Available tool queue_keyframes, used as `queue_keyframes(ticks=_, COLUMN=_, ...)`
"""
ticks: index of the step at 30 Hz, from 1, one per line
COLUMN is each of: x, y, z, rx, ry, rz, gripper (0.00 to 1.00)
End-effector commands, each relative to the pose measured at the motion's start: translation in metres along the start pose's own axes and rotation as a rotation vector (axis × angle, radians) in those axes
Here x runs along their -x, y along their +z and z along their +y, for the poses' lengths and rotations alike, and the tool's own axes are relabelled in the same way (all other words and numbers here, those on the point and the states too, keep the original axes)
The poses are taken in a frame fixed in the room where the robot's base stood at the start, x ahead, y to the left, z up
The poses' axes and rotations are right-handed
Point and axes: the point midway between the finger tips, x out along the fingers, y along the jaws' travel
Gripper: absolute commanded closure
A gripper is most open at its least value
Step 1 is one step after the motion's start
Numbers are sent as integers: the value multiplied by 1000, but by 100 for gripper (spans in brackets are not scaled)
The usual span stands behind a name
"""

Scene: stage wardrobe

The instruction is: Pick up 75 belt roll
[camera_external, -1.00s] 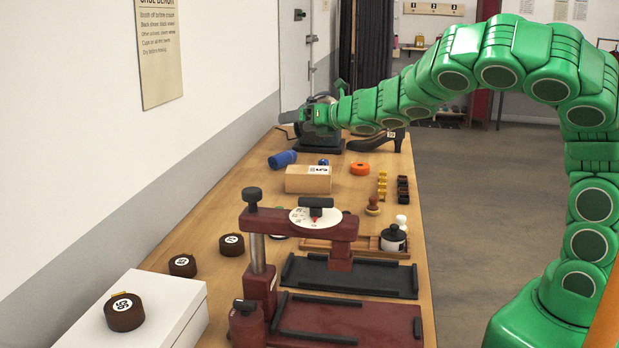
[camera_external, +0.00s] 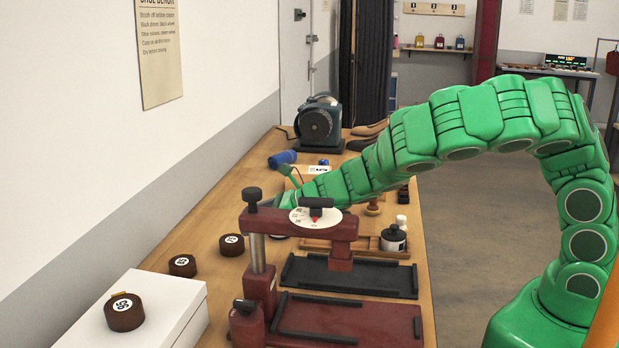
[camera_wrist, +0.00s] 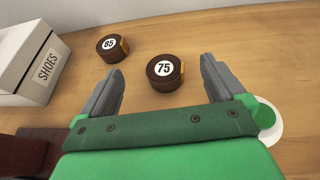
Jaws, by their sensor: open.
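The 75 belt roll (camera_external: 231,244), a short dark brown cylinder with a white round label, lies flat on the wooden bench left of the red press. In the wrist view the roll (camera_wrist: 165,73) reads 75 and sits between and slightly ahead of my fingertips, with gaps on both sides. My gripper (camera_wrist: 160,78) is open and empty. In the external view my gripper (camera_external: 282,203) is above the bench behind the press, which hides part of it. A similar 85 roll (camera_wrist: 112,48) lies to the left; this roll (camera_external: 182,265) also shows in the external view.
A third roll (camera_external: 124,312) rests on a white box (camera_external: 178,295); the box (camera_wrist: 27,65) is marked SHOES in the wrist view. The red press (camera_external: 297,226) stands close to my gripper.

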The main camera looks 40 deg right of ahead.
Motion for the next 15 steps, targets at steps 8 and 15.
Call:
queue_keyframes(ticks=8, x=-11, y=-27, z=0, rx=-2, ry=0, rz=3, gripper=3)
queue_keyframes(ticks=15, x=-22, y=-40, z=0, rx=-3, ry=0, rz=1, gripper=3)
